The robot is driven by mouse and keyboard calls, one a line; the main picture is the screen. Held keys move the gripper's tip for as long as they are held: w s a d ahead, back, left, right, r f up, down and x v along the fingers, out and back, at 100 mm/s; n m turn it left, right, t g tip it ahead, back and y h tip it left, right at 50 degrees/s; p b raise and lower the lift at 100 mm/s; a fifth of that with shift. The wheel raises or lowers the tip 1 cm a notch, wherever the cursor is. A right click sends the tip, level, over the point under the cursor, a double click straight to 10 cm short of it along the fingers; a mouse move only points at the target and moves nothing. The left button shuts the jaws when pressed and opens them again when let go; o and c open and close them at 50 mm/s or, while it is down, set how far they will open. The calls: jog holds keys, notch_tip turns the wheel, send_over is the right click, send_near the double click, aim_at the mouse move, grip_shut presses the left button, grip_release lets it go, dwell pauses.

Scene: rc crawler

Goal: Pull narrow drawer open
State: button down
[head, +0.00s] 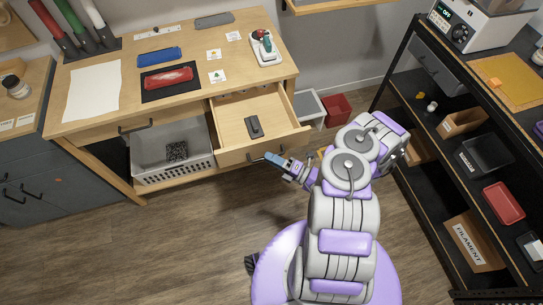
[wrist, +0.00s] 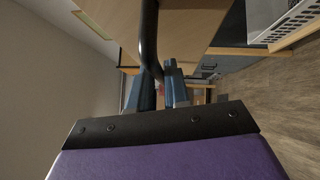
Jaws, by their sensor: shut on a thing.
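The narrow drawer (head: 236,124) in the wooden workbench is pulled well out in the head view, with its light wood inside showing. A dark grey object (head: 254,127) lies in it. My gripper (head: 272,158) is at the drawer's front face and shut on its dark bar handle. In the wrist view, the black handle (wrist: 149,35) runs down between the blue fingers of my gripper (wrist: 160,88). The handle's gripped part is partly hidden by the fingers.
The workbench (head: 195,95) carries a red item, a blue item, paper and a small tool. A grey bin (head: 145,158) stands below it on the left; a red bin (head: 337,108) is behind right. A black shelf unit (head: 450,150) stands right. Wooden floor (head: 170,240) is clear at front left.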

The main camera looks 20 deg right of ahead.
jog(key=shift+s+f, duration=0.2)
jog(key=shift+s, duration=0.1)
jog(key=c, duration=1.2)
grip_release()
jog(key=shift+w, duration=0.15)
jog(key=shift+c, duration=0.2)
jog(key=shift+o, duration=0.4)
jog(key=shift+r, duration=0.1)
jog(key=shift+d, duration=0.1)
jog(key=p+v, duration=0.4)
jog(key=v, duration=1.3)
